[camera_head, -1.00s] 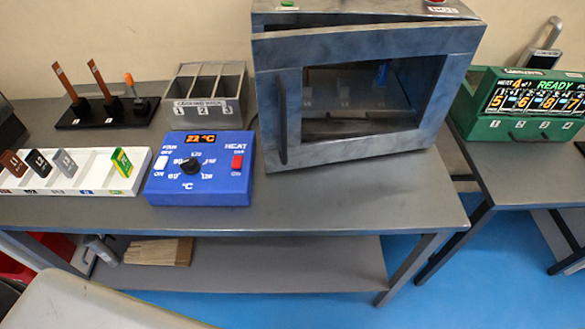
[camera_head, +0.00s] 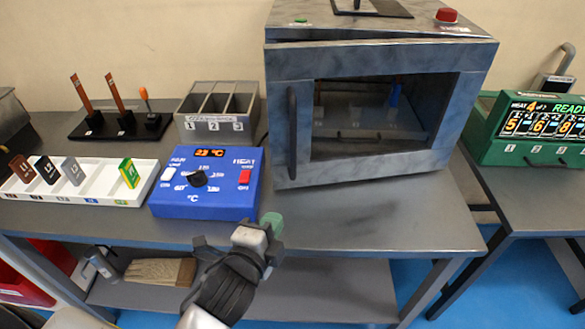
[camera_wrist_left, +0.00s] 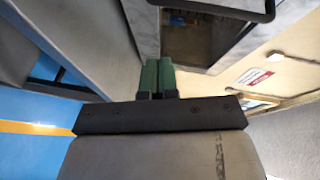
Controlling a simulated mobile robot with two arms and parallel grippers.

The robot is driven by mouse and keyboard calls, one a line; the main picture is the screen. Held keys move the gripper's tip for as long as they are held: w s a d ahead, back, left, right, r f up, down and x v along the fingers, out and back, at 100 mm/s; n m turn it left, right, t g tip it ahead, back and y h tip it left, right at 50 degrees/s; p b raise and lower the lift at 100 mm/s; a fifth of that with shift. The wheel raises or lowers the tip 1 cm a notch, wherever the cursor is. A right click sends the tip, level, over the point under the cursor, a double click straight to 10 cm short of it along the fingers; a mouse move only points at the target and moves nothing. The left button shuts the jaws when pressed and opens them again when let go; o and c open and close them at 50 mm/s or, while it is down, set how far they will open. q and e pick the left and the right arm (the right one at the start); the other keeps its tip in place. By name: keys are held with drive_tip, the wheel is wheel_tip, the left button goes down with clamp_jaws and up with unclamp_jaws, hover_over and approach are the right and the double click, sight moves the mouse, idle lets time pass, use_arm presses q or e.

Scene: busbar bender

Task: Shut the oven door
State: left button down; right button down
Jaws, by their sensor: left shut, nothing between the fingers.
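The grey-blue oven (camera_head: 370,20) stands on the table. Its door (camera_head: 300,165) has a dark window and a black vertical handle (camera_head: 292,118) at its left side. A thin dark gap shows along the door's top, so the door looks slightly ajar. My left gripper (camera_head: 272,222) has green fingertips and is shut and empty. It is in front of the table, below and left of the door, apart from it. In the left wrist view the shut fingers (camera_wrist_left: 157,78) point towards the door, with part of the handle (camera_wrist_left: 222,12) showing above right. My right gripper is not in view.
A blue control box (camera_head: 205,205) stands left of the oven, close to my left gripper. A white tray (camera_head: 100,190) with several coloured tags, a grey three-slot bin (camera_head: 215,125) and a lever stand (camera_head: 120,125) are farther left. A green display box (camera_head: 500,150) is on the right table.

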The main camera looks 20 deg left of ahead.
use_arm(q)
drive_tip(key=w+r+m+t+p, duration=0.1)
drive_tip(key=w+r+m+p, duration=0.1)
drive_tip(key=w, duration=1.1)
drive_tip(key=shift+w+a+r+t+h+p, duration=0.2)
drive_tip(key=shift+w+r+t+h+p, duration=0.1)
drive_tip(key=shift+r+p, duration=0.3)
drive_tip(key=shift+m, duration=0.3)
